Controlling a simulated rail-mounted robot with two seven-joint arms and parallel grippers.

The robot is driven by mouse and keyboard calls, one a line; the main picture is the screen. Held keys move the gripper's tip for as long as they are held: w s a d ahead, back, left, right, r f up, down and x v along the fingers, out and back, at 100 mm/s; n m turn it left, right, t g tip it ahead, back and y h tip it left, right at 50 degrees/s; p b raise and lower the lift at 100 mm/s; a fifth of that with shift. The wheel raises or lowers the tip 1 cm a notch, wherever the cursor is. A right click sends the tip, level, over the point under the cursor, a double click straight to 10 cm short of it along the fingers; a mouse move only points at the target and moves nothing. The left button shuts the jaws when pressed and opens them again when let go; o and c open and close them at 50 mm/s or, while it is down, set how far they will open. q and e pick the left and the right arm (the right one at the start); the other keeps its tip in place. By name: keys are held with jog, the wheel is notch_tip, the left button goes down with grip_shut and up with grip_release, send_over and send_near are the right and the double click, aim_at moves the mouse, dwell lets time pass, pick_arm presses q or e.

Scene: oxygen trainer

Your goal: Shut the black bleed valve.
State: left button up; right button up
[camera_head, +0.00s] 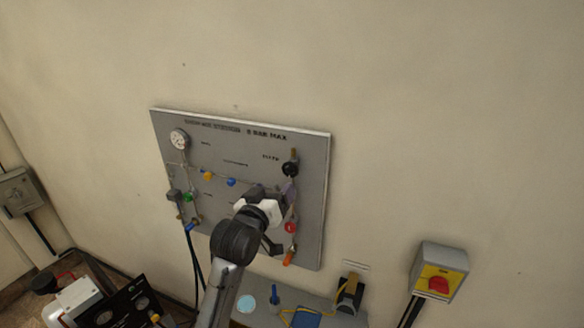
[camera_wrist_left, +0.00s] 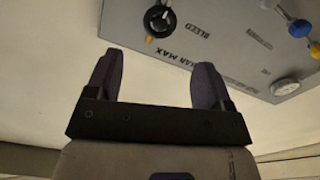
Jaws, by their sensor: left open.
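The black bleed valve (camera_head: 290,169) is a round black knob at the upper right of the grey wall panel (camera_head: 225,144). In the left wrist view the knob (camera_wrist_left: 160,20) carries a pale mark and sits beside the word BLEED. My left gripper (camera_wrist_left: 157,72) is open and empty, with its two dark fingers apart and the knob beyond the gap between them. In the head view the left gripper (camera_head: 288,192) is just below the knob, in front of the panel. I see no contact with the knob. My right gripper is not in view.
The panel also bears a gauge (camera_head: 179,139), yellow (camera_head: 208,176) and blue (camera_head: 231,182) knobs, a green knob (camera_head: 187,197), a red knob (camera_head: 290,227) and an orange part (camera_head: 288,258). A yellow switch box (camera_head: 439,271) with a red knob is at right. Bare wall lies above.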

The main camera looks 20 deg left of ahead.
aim_at(289, 171)
pick_arm(q)
jog(key=w, duration=0.4)
jog(key=w+p, duration=0.1)
jog(key=w, duration=0.3)
jog(key=w+p, duration=0.1)
jog(key=w, duration=0.3)
jog(key=shift+d, duration=0.25)
jog(key=c, duration=0.9)
